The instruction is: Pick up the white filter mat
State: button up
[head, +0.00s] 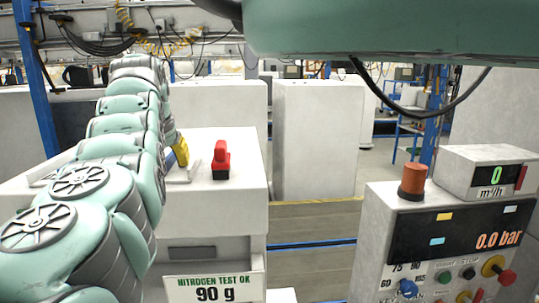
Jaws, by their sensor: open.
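I cannot pick out the white filter mat with certainty. A small pale piece (194,168) stands on the white bench (236,203), beside a yellow and blue object (180,150). Another pale flat piece (44,180) lies at the bench's left end, partly hidden. Either is too small to name surely. My green arm runs up the left side of the head view and covers much of the bench top. My gripper is not visible in this view.
A red device (221,162) stands on the bench. A white cabinet (318,140) stands behind. A control panel with knobs (440,245) and an orange beacon (412,181) fills the right.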

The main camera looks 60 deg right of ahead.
jog(key=shift+o, duration=0.3)
grip_shut()
jog(key=shift+r, duration=0.1)
dwell(0.4)
